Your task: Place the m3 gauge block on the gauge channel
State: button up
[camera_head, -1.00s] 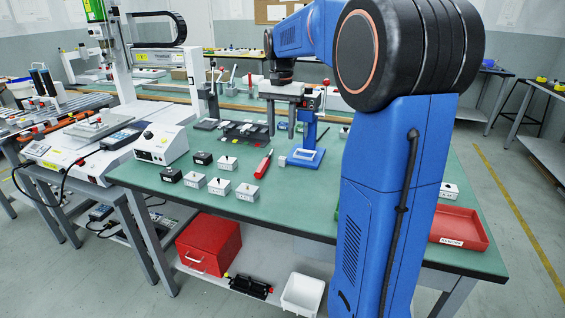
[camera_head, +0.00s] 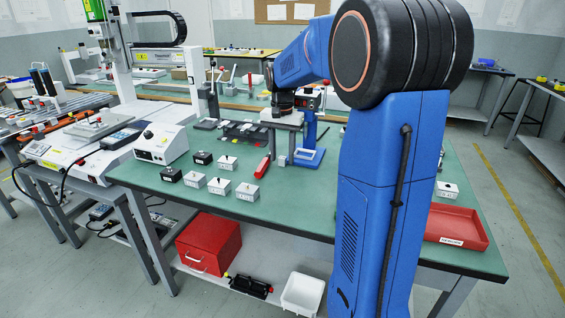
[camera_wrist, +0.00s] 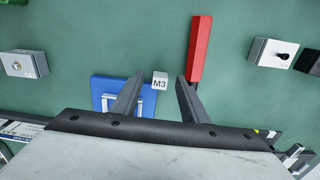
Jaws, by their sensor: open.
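The M3 gauge block (camera_wrist: 160,81) is a small light-grey cube lettered M3. It is at the near right edge of a blue stand (camera_wrist: 98,87) in the wrist view and shows small in the head view (camera_head: 283,160). My gripper (camera_wrist: 160,78) is open, with one finger on each side of the block in the picture. It hangs above the green bench in the head view (camera_head: 281,152); I cannot tell contact with the block. I cannot tell for sure which part is the gauge channel; a dark slotted fixture (camera_head: 246,133) lies behind and left of my gripper.
A red bar-like tool (camera_wrist: 200,47) lies close to the right finger. Several small grey and black blocks (camera_head: 219,186) with knobs stand on the bench (camera_head: 310,205) toward the left. A red tray (camera_head: 455,228) is at the right. The bench front middle is clear.

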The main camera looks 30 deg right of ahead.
grip_shut()
